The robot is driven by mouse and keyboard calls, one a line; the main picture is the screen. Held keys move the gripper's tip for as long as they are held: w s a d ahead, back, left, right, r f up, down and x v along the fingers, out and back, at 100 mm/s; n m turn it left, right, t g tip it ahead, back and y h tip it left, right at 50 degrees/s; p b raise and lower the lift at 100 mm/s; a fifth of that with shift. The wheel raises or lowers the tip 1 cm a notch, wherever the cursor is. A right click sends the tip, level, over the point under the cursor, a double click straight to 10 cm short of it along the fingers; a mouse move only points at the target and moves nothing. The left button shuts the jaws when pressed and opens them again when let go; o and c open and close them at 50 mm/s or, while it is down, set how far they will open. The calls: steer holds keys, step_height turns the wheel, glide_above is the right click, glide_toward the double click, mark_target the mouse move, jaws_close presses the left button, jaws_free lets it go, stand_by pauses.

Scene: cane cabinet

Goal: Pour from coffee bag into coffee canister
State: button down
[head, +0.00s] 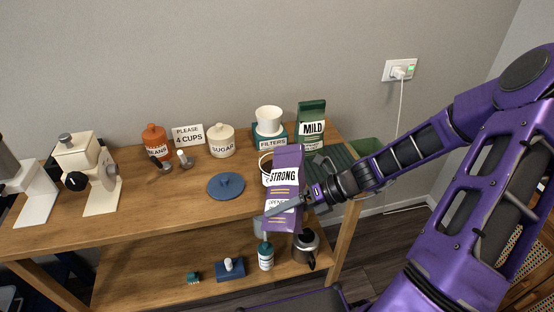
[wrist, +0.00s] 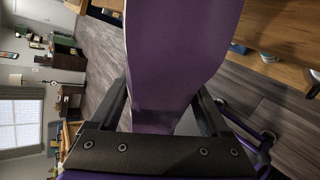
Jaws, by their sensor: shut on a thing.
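The purple coffee bag (head: 287,165), labelled STRONG, is held nearly upright at the front edge of the wooden table in the head view. My gripper (head: 300,199) is shut on its lower part, coming from the right. In the wrist view the bag (wrist: 175,55) fills the middle, between the two fingers of my gripper (wrist: 160,112). A white open canister with a dark rim (head: 265,167) stands behind the bag, mostly hidden by it; I take it as the coffee canister. Its contents do not show. A blue round lid (head: 226,185) lies on the table to the left.
A green MILD bag (head: 311,126), a FILTERS box (head: 270,140) with a white cup (head: 268,120), and a SUGAR jar (head: 221,141) stand behind. An orange BEANS jar (head: 156,142) and a grinder (head: 88,170) are left. A lower shelf holds a bottle (head: 265,257) and a metal jug (head: 305,246).

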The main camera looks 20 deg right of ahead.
mark_target(284, 199)
steer(key=shift+s, duration=0.25)
stand_by(0.4)
steer(key=shift+s+a+r+m+g+y, duration=0.2)
steer(key=shift+s+r+m+g+y, duration=0.1)
steer(key=shift+r+m+g+y, duration=0.25)
stand_by(0.8)
steer(key=shift+w+r+g, duration=0.1)
steer(key=shift+r+g, duration=0.15)
steer(key=shift+r, duration=0.1)
steer(key=shift+r+m, duration=0.1)
steer(key=shift+m, duration=0.15)
steer(key=shift+w+d+r+p, duration=0.15)
steer(key=shift+w+r+p, duration=0.05)
steer(key=shift+r+p, duration=0.35)
steer(key=shift+w+r+m+g, duration=0.15)
steer(key=shift+r+g, duration=0.05)
steer(key=shift+r, duration=0.25)
steer(key=shift+w+r+m+g, duration=0.1)
steer(key=shift+r+m+g, duration=0.1)
steer(key=shift+r, duration=0.2)
steer(key=shift+w+d+r+m+g+y, duration=0.1)
steer(key=shift+w+r+m+g+y, duration=0.05)
steer(key=shift+r+m+g+y, duration=0.35)
steer(key=shift+w+d+r+m+g+y, duration=0.1)
steer(key=shift+r+m+g+y, duration=0.2)
steer(key=shift+r+m, duration=0.25)
stand_by(1.0)
steer(key=shift+w+r+g, duration=0.2)
steer(key=shift+r+g, duration=0.1)
steer(key=shift+r, duration=0.45)
